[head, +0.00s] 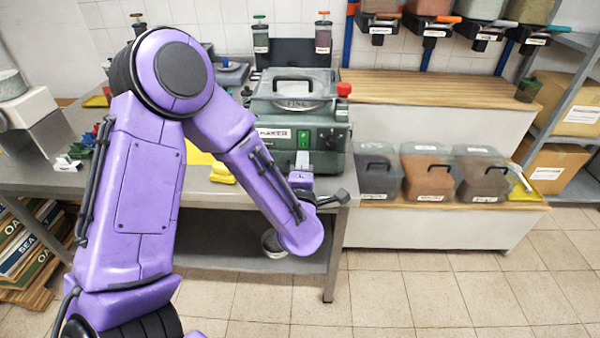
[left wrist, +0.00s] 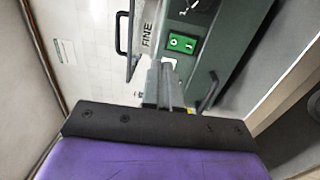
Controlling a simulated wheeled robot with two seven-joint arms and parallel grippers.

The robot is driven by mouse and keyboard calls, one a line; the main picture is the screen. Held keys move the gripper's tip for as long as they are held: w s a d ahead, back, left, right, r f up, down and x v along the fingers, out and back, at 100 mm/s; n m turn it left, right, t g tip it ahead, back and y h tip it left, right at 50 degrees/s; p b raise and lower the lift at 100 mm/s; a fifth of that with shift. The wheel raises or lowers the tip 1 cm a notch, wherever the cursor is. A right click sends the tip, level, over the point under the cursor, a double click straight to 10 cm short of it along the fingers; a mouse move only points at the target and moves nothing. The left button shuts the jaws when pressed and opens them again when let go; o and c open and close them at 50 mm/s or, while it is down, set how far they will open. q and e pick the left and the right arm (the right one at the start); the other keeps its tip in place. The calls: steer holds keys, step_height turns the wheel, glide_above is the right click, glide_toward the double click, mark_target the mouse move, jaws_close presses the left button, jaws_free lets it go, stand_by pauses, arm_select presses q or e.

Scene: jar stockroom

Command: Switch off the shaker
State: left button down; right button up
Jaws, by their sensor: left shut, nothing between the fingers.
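The shaker (head: 325,112) is a dark green machine with a clear lid, a black handle and a plate reading FINE. It stands on the grey metal bench. Its green switch (head: 304,138) is on the front face and looks bright green; it also shows in the left wrist view (left wrist: 182,43). My left gripper (head: 302,158) is shut and empty, pointing at the front face just below the switch. In the left wrist view its fingertips (left wrist: 165,66) are close to the switch; I cannot tell whether they touch the machine. My right gripper is not in view.
A red knob (head: 343,89) sits on the shaker's right corner. Lidded bins (head: 427,175) stand on the low wooden shelf to the right. A yellow item (head: 222,173) lies on the bench left of my forearm. The tiled floor on the right is clear.

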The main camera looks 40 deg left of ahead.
arm_select(q)
steer(key=v, duration=0.3)
steer(key=shift+d+r, duration=0.1)
steer(key=shift+r, duration=0.2)
